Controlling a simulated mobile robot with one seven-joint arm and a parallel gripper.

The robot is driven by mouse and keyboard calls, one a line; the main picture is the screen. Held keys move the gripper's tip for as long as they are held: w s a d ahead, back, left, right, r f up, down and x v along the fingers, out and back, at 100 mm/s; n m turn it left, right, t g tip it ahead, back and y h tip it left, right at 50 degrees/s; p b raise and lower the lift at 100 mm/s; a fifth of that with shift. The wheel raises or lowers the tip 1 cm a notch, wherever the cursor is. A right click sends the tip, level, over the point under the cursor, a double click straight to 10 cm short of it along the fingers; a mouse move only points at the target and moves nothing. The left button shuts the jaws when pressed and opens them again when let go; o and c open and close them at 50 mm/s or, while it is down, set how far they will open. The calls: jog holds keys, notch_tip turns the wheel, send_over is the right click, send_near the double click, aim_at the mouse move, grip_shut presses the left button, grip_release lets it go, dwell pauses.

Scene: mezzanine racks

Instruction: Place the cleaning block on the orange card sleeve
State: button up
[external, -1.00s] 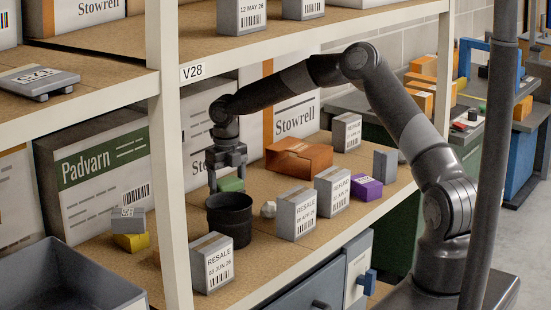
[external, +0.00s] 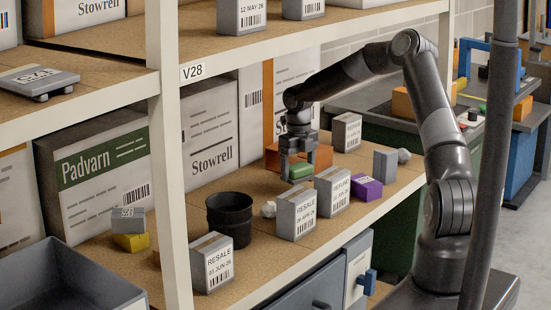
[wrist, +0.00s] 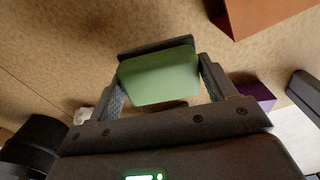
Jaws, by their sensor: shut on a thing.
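My gripper (external: 298,160) is shut on the green cleaning block (external: 300,170), holding it over the shelf board, behind the white-and-grey resale boxes. In the wrist view the green block (wrist: 160,76) sits between the fingers (wrist: 163,85). The orange card sleeve (external: 323,157) lies behind my gripper, which partly hides it in the external view. In the wrist view the orange sleeve (wrist: 268,12) shows at the top right, apart from the held block.
A black bin (external: 230,216) stands left of my gripper, with a crumpled white lump (external: 268,209) beside it. Resale boxes (external: 297,214) line the front, near a purple block (external: 366,188). A shelf upright (external: 170,190) stands at the left.

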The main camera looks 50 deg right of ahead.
jog(key=w+d+r+m, duration=0.1)
jog(key=w+r+m, duration=0.4)
jog(key=m, duration=0.6)
send_over(301, 155)
jog(key=shift+s+a+r, duration=0.1)
jog(key=shift+a+r, duration=0.05)
jog(key=shift+r, duration=0.2)
jog(key=d+r+m, duration=0.1)
jog(key=s+d+m, duration=0.1)
jog(key=d, duration=0.1)
jog(key=d+r+m, duration=0.1)
jog(key=d+m, duration=0.1)
jog(key=shift+s+r, duration=0.25)
jog(key=shift+r, duration=0.1)
jog(key=shift+d+f, duration=0.1)
jog(key=shift+f, duration=2.3)
jog(key=o, duration=1)
jog(key=shift+f, duration=0.1)
